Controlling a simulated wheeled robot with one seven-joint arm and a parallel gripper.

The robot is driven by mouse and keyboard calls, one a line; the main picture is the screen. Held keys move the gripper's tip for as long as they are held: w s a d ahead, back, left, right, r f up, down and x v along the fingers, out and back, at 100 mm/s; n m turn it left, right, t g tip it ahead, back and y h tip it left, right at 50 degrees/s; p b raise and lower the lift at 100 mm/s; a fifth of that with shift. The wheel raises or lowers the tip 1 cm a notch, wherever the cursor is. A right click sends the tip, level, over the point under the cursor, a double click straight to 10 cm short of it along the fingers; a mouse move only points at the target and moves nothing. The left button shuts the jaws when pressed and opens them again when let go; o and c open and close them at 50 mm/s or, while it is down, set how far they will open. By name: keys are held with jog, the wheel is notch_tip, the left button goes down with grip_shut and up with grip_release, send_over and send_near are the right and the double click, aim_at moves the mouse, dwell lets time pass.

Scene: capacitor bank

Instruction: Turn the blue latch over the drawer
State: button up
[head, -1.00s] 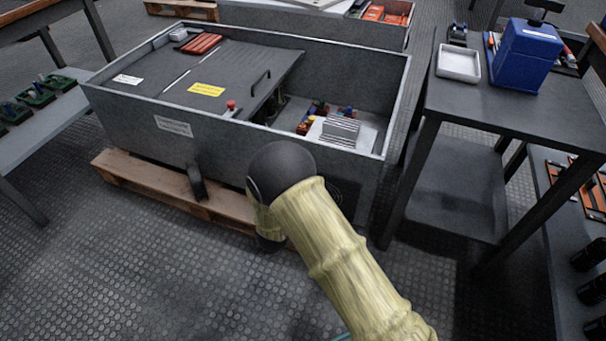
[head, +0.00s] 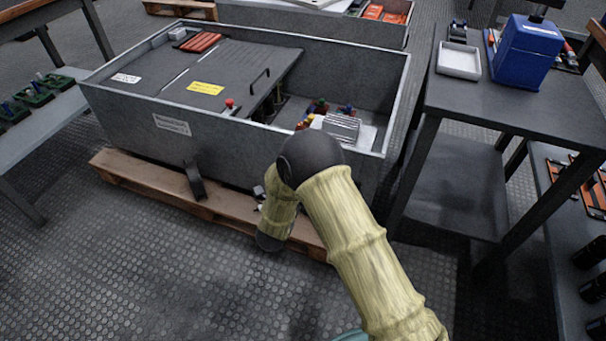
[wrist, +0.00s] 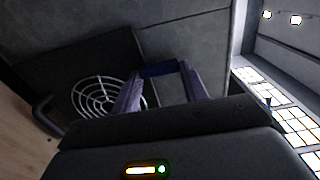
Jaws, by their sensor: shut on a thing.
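The blue latch (wrist: 158,70) shows in the wrist view as a short dark-blue bar against the grey wall of the cabinet, at the edge of a dark panel. My gripper (wrist: 160,76) has its two purple-grey fingers on either side of the latch and is shut on it. The dark panel (wrist: 75,65) with a round wire fan grille (wrist: 97,97) is beside the fingers on the left; it may be the drawer front, but I cannot tell. In the head view my arm hides the latch and most of the gripper.
The open-topped grey cabinet (head: 225,150) stands on a wooden pallet (head: 140,180). A black foot-like bracket (head: 195,181) sticks out in front. A dark table (head: 520,115) with a white tray (head: 459,60) and a blue box (head: 525,55) stands close on the right. The floor in front is clear.

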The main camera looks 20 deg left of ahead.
jog(key=shift+f, duration=0.1)
jog(key=o, duration=1)
jog(key=shift+s, duration=0.1)
jog(key=s+p, duration=0.2)
jog(key=s, duration=0.3)
jog(key=s+a+p, duration=0.1)
jog(key=s+p, duration=0.2)
jog(key=s, duration=0.3)
jog(key=s+p, duration=0.2)
jog(key=s, duration=0.4)
jog(key=shift+s+a+p, duration=0.1)
jog(key=shift+a+p, duration=0.05)
jog(key=shift+p, duration=0.2)
